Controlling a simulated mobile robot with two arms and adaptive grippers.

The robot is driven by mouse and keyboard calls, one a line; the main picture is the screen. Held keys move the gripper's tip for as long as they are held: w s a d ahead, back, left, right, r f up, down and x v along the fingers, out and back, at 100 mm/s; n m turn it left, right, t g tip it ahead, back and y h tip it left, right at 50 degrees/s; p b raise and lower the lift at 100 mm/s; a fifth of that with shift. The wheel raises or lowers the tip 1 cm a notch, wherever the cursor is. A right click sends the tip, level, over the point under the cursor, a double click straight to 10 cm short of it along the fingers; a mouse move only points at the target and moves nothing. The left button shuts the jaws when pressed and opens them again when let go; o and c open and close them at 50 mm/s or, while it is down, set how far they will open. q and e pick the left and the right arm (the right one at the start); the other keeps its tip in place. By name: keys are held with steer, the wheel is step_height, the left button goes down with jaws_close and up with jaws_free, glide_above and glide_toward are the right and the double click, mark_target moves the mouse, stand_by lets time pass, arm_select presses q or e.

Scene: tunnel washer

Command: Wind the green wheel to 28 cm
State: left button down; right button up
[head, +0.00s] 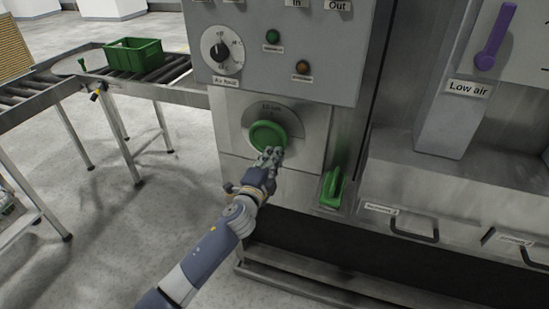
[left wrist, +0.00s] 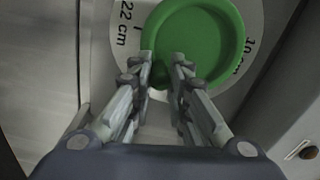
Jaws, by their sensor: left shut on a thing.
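The green wheel (head: 267,136) sits on a round pale dial plate (head: 290,118) low on the machine's front. In the left wrist view the green wheel (left wrist: 203,42) fills the top middle. The dial there reads "22 cm" on the left and a partly hidden figure in cm on the right. My left gripper (head: 270,156) is at the wheel's lower edge. In the left wrist view my left gripper (left wrist: 163,62) has its fingers on both sides of a small green part at the wheel's lower left rim, shut on it. My right gripper is not in view.
A black knob (head: 218,52) and two lamps are above the wheel. A green lever (head: 333,187) stands to its lower right. A purple lever (head: 494,38) is at the upper right by a "Low air" sign. A green crate (head: 134,57) rests on the roller conveyor at left.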

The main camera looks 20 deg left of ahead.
arm_select(q)
steer(key=shift+a+f+m, duration=0.2)
steer(key=shift+a+m, duration=0.05)
steer(key=shift+m, duration=0.4)
steer(key=shift+a+f+m, duration=0.2)
steer(key=shift+m, duration=0.45)
steer(key=c, duration=1.5)
jaws_free()
steer(key=shift+w, duration=0.1)
steer(key=s, duration=1.2)
steer(key=shift+s+a+r, duration=0.1)
steer(key=shift+a, duration=0.1)
